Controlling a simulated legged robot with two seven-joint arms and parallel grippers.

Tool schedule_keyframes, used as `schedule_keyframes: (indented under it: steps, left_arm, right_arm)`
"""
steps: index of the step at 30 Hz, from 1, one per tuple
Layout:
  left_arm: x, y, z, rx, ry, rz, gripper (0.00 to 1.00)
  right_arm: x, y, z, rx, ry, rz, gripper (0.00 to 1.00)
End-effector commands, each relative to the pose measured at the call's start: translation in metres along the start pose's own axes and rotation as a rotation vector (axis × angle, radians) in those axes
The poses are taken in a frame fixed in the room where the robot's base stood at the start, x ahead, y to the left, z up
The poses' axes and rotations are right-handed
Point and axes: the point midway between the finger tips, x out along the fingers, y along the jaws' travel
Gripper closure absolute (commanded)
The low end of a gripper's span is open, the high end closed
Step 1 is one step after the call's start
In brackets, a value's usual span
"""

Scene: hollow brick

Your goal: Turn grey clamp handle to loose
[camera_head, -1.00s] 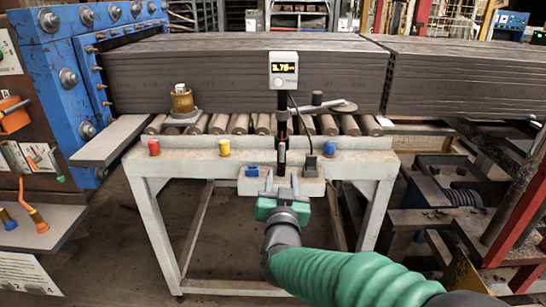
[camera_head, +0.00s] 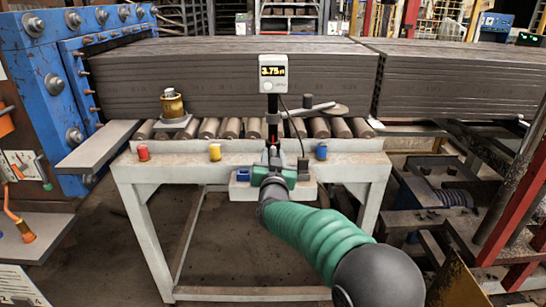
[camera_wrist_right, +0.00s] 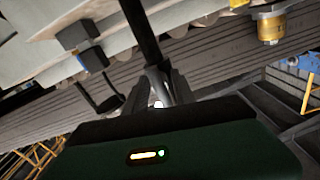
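The grey clamp handle is at the black upright post (camera_head: 272,107), below the display box (camera_head: 274,72). In the head view my right gripper (camera_head: 271,154) covers most of it. My right gripper reaches up over the front of the grey frame, with its fingers at the lower post. In the right wrist view its fingers (camera_wrist_right: 159,83) stand apart on either side of a small grey piece, likely the handle. I cannot tell whether they touch it. The display reads about 3.75. My left gripper is not in view.
A roller table (camera_head: 350,160) carries long stacks of grey hollow bricks (camera_head: 220,85) behind the post. Red (camera_head: 143,151), yellow (camera_head: 215,151) and blue (camera_head: 321,151) buttons line its front edge. A brass fitting (camera_head: 172,103) stands left, near the blue machine (camera_head: 40,70). A thin cable hangs right of the post.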

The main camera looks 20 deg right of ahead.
Motion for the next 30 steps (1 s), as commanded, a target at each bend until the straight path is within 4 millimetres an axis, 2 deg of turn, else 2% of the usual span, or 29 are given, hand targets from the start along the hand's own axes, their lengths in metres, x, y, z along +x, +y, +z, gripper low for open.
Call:
schedule_keyframes:
  steps: [1, 6, 7, 20, 30]
  left_arm:
    - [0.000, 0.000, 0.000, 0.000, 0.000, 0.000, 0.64]
    - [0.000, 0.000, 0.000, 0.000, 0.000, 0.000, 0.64]
    - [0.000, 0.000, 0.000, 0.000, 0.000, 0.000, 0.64]
    - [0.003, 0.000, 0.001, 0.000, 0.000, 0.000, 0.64]
    - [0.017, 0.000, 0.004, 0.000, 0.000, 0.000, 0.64]
  right_arm:
    - [0.000, 0.000, 0.000, 0.000, 0.000, 0.000, 0.77]
    - [0.000, 0.000, 0.000, 0.000, -0.001, 0.000, 0.99]
    - [0.000, 0.000, 0.000, 0.000, -0.001, 0.000, 1.00]
    - [0.000, 0.000, 0.001, 0.033, -0.001, 0.000, 1.00]
    - [0.000, 0.001, 0.003, 0.234, -0.001, 0.000, 1.00]
